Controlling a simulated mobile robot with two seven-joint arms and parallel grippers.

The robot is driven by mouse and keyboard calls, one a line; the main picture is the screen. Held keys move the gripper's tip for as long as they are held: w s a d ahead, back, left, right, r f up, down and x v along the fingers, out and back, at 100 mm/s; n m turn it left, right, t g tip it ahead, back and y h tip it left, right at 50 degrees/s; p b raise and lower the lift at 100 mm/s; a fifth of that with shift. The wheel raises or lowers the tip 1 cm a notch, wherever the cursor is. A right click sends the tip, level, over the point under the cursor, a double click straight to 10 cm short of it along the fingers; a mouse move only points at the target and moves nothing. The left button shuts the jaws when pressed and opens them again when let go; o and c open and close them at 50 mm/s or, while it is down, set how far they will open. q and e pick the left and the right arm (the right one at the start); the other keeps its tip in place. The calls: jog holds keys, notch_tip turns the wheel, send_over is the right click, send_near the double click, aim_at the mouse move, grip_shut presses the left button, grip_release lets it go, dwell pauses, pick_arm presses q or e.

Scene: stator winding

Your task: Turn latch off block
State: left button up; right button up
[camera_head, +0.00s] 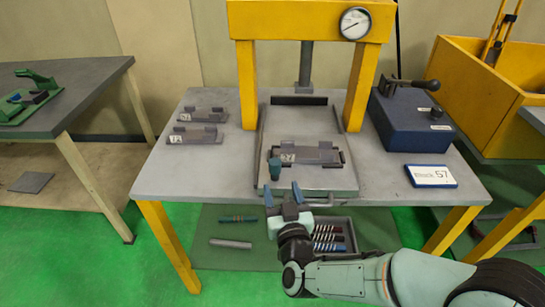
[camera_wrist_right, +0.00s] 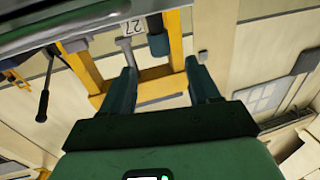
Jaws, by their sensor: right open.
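A grey block (camera_head: 308,155) with a number tag sits on the press's sliding plate (camera_head: 335,180). A teal latch (camera_head: 274,170) with a round knob stands at the block's front left corner. A teal post, which looks like the latch, shows in the right wrist view (camera_wrist_right: 158,43) beside the tag (camera_wrist_right: 133,27). My right gripper (camera_head: 283,193) is open and empty, at the plate's front edge, just in front of the latch. Its two fingers (camera_wrist_right: 161,85) point toward the block and appear apart from the latch. My left gripper is not in view.
A yellow press (camera_head: 308,20) with a gauge stands over the plate. Two tagged grey blocks (camera_head: 197,135) lie at the table's left. A blue box (camera_head: 410,122) with a lever and a Block 57 sign (camera_head: 430,176) are at the right. A tray (camera_head: 335,236) sits below the front edge.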

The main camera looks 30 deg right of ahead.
aim_at(274, 160)
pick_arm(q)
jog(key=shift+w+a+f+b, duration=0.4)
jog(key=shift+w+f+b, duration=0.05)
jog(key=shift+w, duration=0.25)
pick_arm(e)
jog(key=x, duration=1.1)
jog(key=shift+w+d+f, duration=0.15)
jog(key=shift+w, duration=0.25)
